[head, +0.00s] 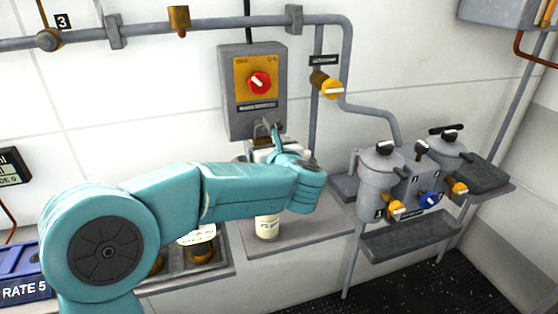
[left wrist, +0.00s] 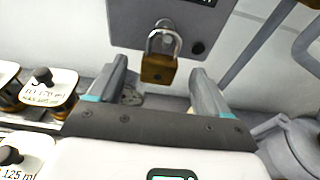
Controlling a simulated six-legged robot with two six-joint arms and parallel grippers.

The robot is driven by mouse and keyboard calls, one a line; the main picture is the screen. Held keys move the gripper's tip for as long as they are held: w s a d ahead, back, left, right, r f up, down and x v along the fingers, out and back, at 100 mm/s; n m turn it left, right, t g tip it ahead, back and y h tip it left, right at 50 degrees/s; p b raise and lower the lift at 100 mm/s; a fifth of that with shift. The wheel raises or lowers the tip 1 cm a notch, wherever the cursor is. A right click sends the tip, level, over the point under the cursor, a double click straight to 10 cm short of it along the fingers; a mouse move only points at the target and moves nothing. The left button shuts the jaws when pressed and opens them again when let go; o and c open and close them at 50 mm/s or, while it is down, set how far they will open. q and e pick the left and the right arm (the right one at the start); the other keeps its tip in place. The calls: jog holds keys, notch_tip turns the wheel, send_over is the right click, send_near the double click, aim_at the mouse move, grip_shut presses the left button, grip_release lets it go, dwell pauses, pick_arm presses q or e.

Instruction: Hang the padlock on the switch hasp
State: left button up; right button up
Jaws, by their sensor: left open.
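The brass padlock (left wrist: 158,69) with its silver shackle (left wrist: 166,33) hangs upright at the lower front of the grey switch box (left wrist: 128,24) in the left wrist view. The shackle appears to be on the hasp, but the hasp itself is hard to make out. My left gripper (head: 270,142) is at the lower edge of the switch box (head: 233,105) in the head view. Its fingers (left wrist: 160,75) are open, one on each side of the padlock, with visible gaps. My right gripper is not in view.
A red rotary switch (head: 260,83) is on the box's yellow plate. A pale bottle (head: 267,227) stands on the shelf below. Grey canisters with valves (head: 380,172) stand to the right, and a blue bin (head: 22,272) is at the left. Pipes run along the wall.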

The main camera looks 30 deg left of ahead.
pick_arm(q)
jog(key=b+v, duration=0.1)
jog(key=v, duration=1.2)
jog(key=shift+d, duration=0.2)
jog(key=shift+s+d, duration=0.1)
jog(key=shift+s, duration=0.1)
